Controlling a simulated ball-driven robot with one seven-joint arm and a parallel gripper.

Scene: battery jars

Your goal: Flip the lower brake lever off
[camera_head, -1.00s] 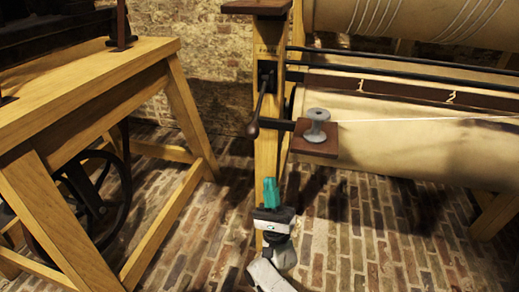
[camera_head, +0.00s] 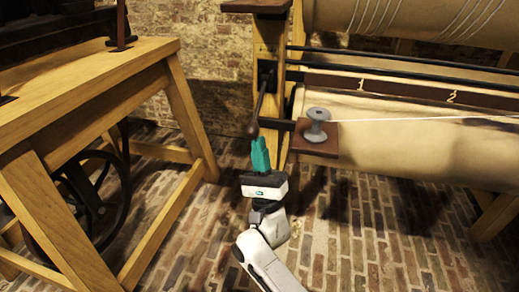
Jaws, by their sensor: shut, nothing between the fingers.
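The brake lever (camera_head: 260,103) is a dark rod with a brown knob (camera_head: 252,130) at its lower end. It hangs down and slightly left from a black bracket (camera_head: 266,74) on the wooden post. My gripper (camera_head: 260,142) has teal fingers, points up in the picture and is shut and empty. Its fingertips are just below and right of the knob; whether they touch it I cannot tell. The gripper covers the lower part of the post.
A grey spool (camera_head: 316,122) stands on a small brown shelf (camera_head: 314,146) close to the right of my gripper. A white thread runs right from it past a large pale roller (camera_head: 410,150). A wooden bench (camera_head: 90,90) stands at the left. Brick floor (camera_head: 350,230) lies open below.

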